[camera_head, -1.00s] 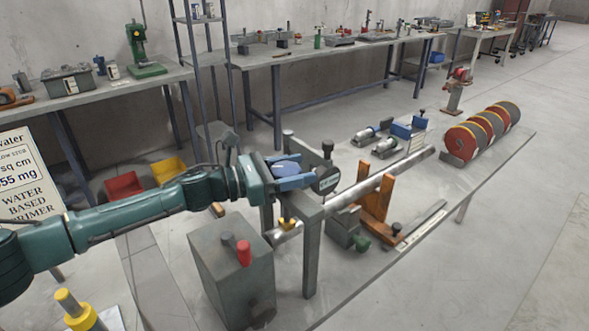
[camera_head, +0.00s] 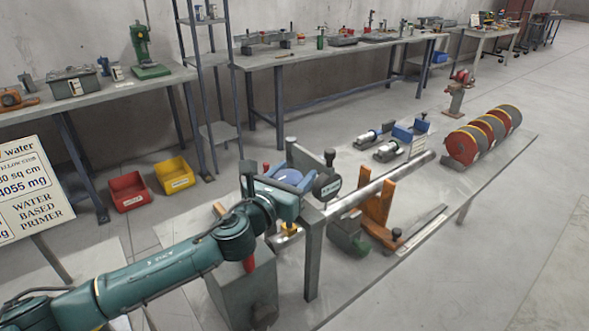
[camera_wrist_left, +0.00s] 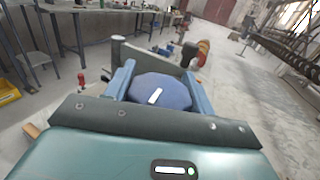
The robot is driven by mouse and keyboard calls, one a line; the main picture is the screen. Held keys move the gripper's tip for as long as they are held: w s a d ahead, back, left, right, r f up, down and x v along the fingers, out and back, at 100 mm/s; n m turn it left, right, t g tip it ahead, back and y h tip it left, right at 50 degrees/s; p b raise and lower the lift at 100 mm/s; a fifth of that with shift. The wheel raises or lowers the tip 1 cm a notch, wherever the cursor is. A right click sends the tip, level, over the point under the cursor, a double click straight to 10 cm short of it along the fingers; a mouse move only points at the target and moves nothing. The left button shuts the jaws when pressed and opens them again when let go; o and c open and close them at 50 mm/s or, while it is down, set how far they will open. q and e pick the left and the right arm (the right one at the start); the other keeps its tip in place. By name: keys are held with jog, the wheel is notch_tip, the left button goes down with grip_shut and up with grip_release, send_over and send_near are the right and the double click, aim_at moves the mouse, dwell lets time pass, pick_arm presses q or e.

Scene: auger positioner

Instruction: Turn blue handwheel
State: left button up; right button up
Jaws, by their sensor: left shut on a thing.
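The blue handwheel (camera_head: 289,178) is a flat round disc on top of a grey frame beside a long metal bar (camera_head: 365,191). In the left wrist view the handwheel (camera_wrist_left: 168,88) fills the space between the fingers and carries a white mark. My left gripper (camera_head: 300,178) is shut on the handwheel, with one blue finger along each side. The left wrist view shows both fingers of this gripper (camera_wrist_left: 160,82) against the disc's edges. The arm partly hides the handwheel's near side in the head view. My right gripper is not in view.
A grey box (camera_head: 247,290) stands below the left arm. An orange bracket (camera_head: 377,212) supports the bar, and red and grey discs (camera_head: 461,146) stand at the far right end. Red (camera_head: 128,191) and yellow (camera_head: 174,175) bins lie at the left. The right floor is clear.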

pick_arm(q)
jog(key=shift+a+n+t+y+p, duration=0.15)
jog(key=shift+n+t+y+p, duration=0.6)
jog(key=shift+n+y, duration=0.85)
jog(key=shift+m+y, duration=0.3)
jog(key=o, duration=1)
jog(key=shift+w, duration=0.1)
jog(key=shift+c, duration=0.2)
jog(key=b+v, duration=0.1)
jog(key=v, duration=1.2)
jog(key=shift+f, duration=0.1)
